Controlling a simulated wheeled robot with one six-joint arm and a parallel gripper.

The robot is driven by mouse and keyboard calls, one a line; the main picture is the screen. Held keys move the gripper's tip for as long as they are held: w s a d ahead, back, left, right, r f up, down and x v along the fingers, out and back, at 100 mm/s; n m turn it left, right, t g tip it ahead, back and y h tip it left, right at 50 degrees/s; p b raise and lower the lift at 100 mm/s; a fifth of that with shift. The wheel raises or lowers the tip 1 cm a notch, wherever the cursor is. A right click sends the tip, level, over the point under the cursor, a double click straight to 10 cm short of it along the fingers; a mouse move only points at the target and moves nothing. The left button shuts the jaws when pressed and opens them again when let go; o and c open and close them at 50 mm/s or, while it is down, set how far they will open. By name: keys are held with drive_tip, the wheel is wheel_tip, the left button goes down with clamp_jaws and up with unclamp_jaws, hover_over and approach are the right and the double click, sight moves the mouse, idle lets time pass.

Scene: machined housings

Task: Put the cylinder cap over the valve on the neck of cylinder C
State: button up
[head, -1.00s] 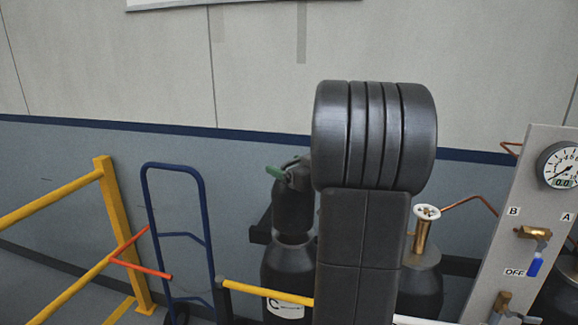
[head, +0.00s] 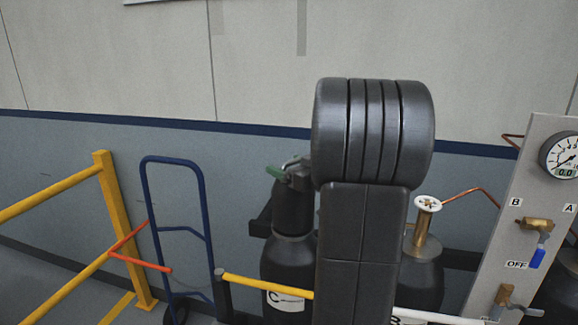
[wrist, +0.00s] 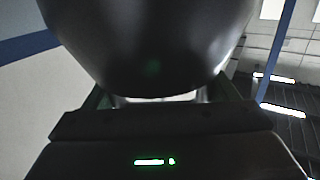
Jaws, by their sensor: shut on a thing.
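Cylinder C (head: 288,262), dark grey with a white "C" label, stands behind the yellow rail, partly hidden by my arm. The dark grey cylinder cap (head: 291,208) is upright over its neck. The cap's lower rim meets the cylinder's shoulder in the head view; the neck and valve are hidden. My gripper (head: 290,171), with green showing on its fingers, is shut on the cap near its top. In the wrist view the cap (wrist: 150,45) fills the upper middle, between the fingers of my gripper (wrist: 155,97).
A second cylinder (head: 420,280) with a brass valve stands to the right of my arm. A panel (head: 520,215) with a gauge and taps is at the far right. A blue hand truck (head: 180,235) and yellow railing (head: 125,230) are at the left. A wall is behind.

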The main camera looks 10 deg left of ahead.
drive_tip(key=shift+f, duration=0.4)
drive_tip(key=o, duration=1.8)
drive_tip(key=b+v, duration=0.1)
drive_tip(key=v, duration=1.2)
drive_tip(key=shift+s+d+b, duration=0.2)
drive_tip(key=shift+d+b, duration=0.15)
drive_tip(key=shift+d, duration=0.05)
drive_tip(key=shift+a, duration=0.1)
drive_tip(key=p+x, duration=0.1)
drive_tip(key=x, duration=1.2)
drive_tip(key=shift+w+a, duration=0.15)
drive_tip(key=shift+a, duration=0.15)
drive_tip(key=shift+r+p, duration=0.15)
drive_tip(key=shift+p, duration=0.15)
